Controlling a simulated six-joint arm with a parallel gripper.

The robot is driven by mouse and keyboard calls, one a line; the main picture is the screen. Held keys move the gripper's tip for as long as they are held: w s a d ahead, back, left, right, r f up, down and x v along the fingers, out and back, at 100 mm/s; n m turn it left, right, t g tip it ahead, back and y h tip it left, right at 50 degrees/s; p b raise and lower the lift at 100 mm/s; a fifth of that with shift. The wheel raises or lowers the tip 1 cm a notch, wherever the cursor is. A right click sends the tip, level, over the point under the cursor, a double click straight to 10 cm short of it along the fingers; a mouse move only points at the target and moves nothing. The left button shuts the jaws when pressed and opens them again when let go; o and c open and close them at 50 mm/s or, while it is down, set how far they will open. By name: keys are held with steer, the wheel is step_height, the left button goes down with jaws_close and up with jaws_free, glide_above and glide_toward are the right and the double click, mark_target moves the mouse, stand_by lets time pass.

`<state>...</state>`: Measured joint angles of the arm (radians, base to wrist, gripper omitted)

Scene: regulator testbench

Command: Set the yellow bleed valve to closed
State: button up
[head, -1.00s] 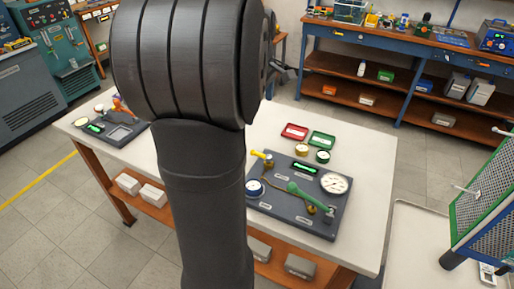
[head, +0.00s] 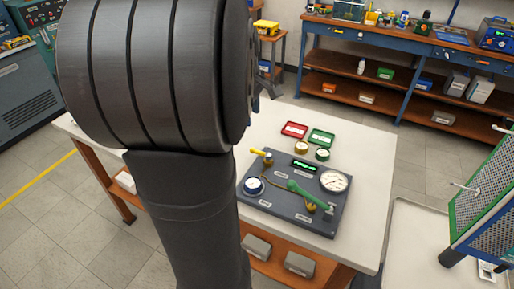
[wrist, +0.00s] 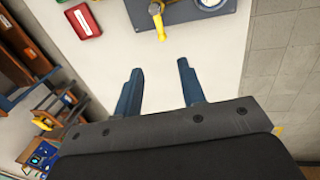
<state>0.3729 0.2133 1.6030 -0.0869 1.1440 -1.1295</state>
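The yellow bleed valve lever (head: 259,153) is at the far left corner of the dark grey test panel (head: 320,217), on a brass body. It points to the left and away from the body in the head view. In the wrist view the yellow lever (wrist: 160,26) shows near the top edge, beside the panel (wrist: 175,22). My gripper (wrist: 160,66) is open, with nothing between its two blue fingers. The lever lies apart from the fingers, beyond their tips in that view. In the head view my arm hides most of the gripper.
The panel also carries a white-faced gauge (head: 334,181), a green lever (head: 305,194) and a blue-rimmed dial (head: 253,187). A red tray (head: 294,130) and a green tray (head: 321,138) lie behind it. The white tabletop (head: 368,165) is clear on the right.

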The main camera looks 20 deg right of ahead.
mark_target(257, 151)
steer(key=f, duration=0.5)
steer(key=w+d+f, duration=0.1)
steer(key=f, duration=0.4)
steer(key=w+d+f, duration=0.1)
steer(key=f, duration=0.5)
steer(key=shift+w+d, duration=0.1)
steer(key=shift+d, duration=0.05)
steer(key=shift+c, duration=0.5)
jaws_close()
